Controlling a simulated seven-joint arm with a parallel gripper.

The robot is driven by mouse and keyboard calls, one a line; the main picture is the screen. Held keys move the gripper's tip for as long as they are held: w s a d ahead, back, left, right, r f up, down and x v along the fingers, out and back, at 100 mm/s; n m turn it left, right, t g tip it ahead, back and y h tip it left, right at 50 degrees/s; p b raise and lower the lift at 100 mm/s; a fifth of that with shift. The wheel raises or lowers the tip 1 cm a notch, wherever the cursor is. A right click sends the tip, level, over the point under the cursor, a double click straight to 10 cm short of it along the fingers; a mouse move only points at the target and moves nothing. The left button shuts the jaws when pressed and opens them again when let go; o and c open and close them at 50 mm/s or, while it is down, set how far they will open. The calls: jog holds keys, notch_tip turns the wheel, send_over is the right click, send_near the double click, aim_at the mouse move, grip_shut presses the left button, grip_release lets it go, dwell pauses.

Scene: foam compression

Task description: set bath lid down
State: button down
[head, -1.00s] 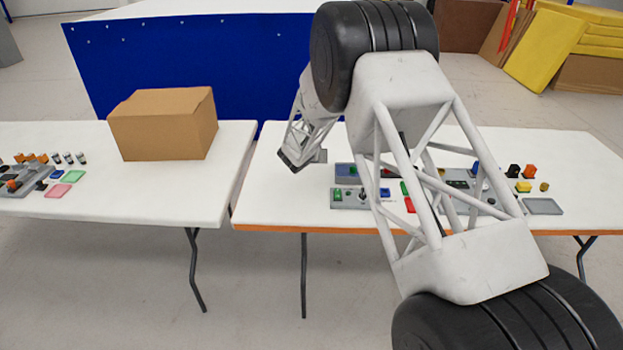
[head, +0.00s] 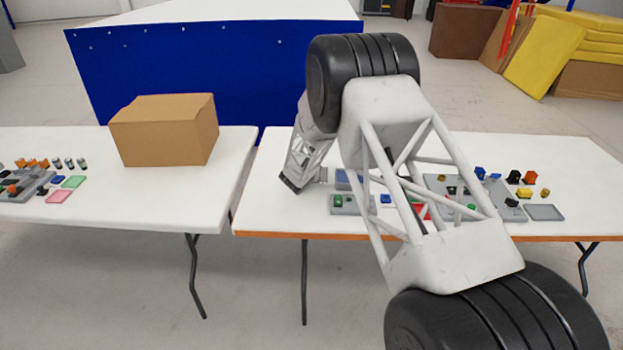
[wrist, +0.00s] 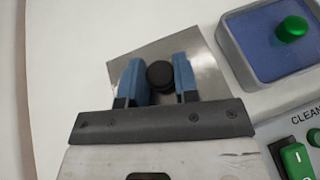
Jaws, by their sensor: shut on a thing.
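The bath lid (wrist: 200,58) is a thin, shiny grey square plate with a round black knob (wrist: 160,75). My gripper (wrist: 157,68) has its two blue fingers shut on the knob, one on each side. In the head view my gripper (head: 299,182) is low over the right table's left part, and the lid (head: 320,175) shows as a small grey patch beside it. I cannot tell whether the lid touches the table. The bath (wrist: 275,55), grey-rimmed with a blue inside and a green knob-like piece, lies right of the lid. It is partly hidden in the head view (head: 346,180).
A panel marked "CLEAN" (wrist: 300,118) with green buttons is below the bath in the wrist view. Grey trays and small coloured parts (head: 470,192) stand further right, partly behind my arm. White table (head: 270,195) left of the lid is clear. A cardboard box (head: 165,130) stands on the left table.

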jog(key=shift+f, duration=0.1)
jog(key=shift+f, duration=1.8)
jog(key=shift+f, duration=0.1)
jog(key=c, duration=0.9)
grip_release()
jog(key=shift+o, duration=0.2)
jog(key=shift+s, duration=0.1)
jog(key=shift+s+a+r, duration=0.1)
jog(key=shift+s+r, duration=0.05)
jog(key=shift+r, duration=0.05)
jog(key=shift+v, duration=5.75)
